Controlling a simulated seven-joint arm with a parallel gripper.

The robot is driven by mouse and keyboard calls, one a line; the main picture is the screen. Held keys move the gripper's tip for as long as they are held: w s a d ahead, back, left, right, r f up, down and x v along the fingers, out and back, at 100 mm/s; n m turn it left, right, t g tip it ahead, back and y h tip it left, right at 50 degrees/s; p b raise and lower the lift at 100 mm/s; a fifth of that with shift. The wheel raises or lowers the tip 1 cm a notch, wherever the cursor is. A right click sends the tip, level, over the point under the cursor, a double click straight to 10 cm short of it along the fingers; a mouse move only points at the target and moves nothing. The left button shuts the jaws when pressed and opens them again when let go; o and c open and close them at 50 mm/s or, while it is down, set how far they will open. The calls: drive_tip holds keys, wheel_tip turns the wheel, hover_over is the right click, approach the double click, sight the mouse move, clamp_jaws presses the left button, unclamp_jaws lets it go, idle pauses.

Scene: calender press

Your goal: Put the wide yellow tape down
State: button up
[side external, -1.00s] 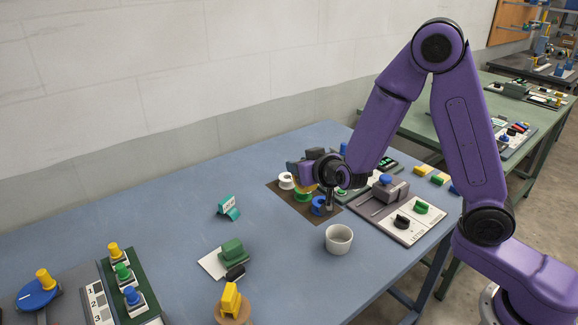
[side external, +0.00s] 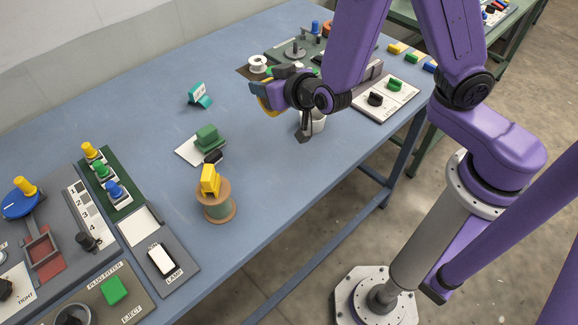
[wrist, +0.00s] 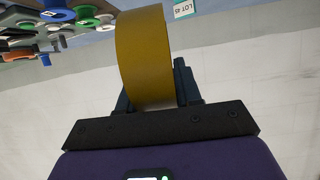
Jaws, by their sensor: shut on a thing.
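The wide yellow tape (side external: 267,108) is held in my gripper (side external: 262,90), above the blue table in the side view. In the wrist view the tape (wrist: 145,60) stands up as a broad mustard-yellow band between the dark fingers, with my gripper (wrist: 152,92) shut on it. In the side view my gripper hides most of the tape, and only a yellow edge shows. A brown mat (side external: 242,71) with a white spool (side external: 257,63) lies behind my gripper, mostly hidden by my arm.
A white cup (side external: 319,121) stands partly behind my gripper. Control panels fill the table's near left. Table between these is clear.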

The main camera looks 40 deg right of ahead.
drive_tip(key=s+a+f+n, duration=0.1)
drive_tip(key=s+a+f, duration=0.15)
drive_tip(key=s, duration=0.55)
drive_tip(key=shift+y, duration=0.3)
drive_tip(key=shift+s+a+f, duration=0.15)
drive_tip(key=shift+a+f, duration=0.05)
drive_tip(key=shift+f, duration=1.6)
drive_tip(key=shift+s+a+f, duration=0.1)
drive_tip(key=shift+a+f, duration=0.05)
drive_tip(key=shift+f, duration=1.65)
drive_tip(key=shift+f, duration=0.1)
drive_tip(key=o, duration=1)
drive_tip(key=shift+o, duration=0.2)
